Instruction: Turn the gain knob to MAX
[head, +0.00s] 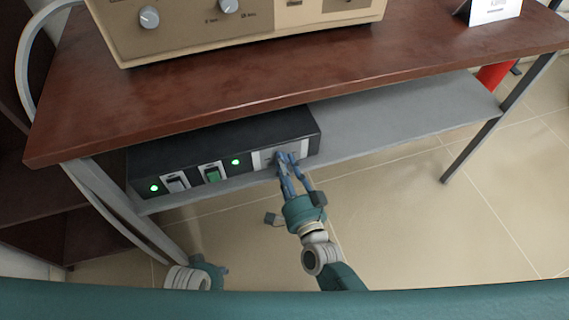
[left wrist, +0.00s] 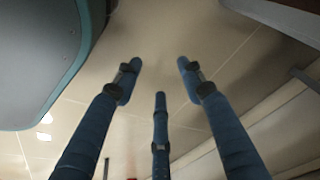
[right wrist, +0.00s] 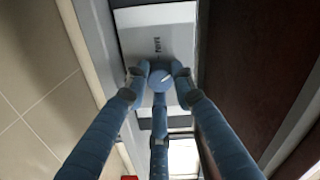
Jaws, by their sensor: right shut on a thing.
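A small round blue-grey knob with a white pointer line (right wrist: 161,79) sits on a light panel in the right wrist view. The pointer slants toward the upper right of that view. My right gripper (head: 283,160) is at this panel on the front of a black box (head: 220,138), and its fingers close around the knob. In the right wrist view the fingertips (right wrist: 160,76) press on it from several sides. In the head view the fingers hide the knob. My left gripper (left wrist: 158,80) is open and empty, facing the tiled floor; only part of the left arm shows low in the head view.
The box stands on a grey shelf (head: 400,112) under a brown tabletop (head: 250,78). It carries two rocker switches (head: 212,172) and green lights (head: 235,162). A beige instrument (head: 250,25) stands above. The shelf's right part is clear.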

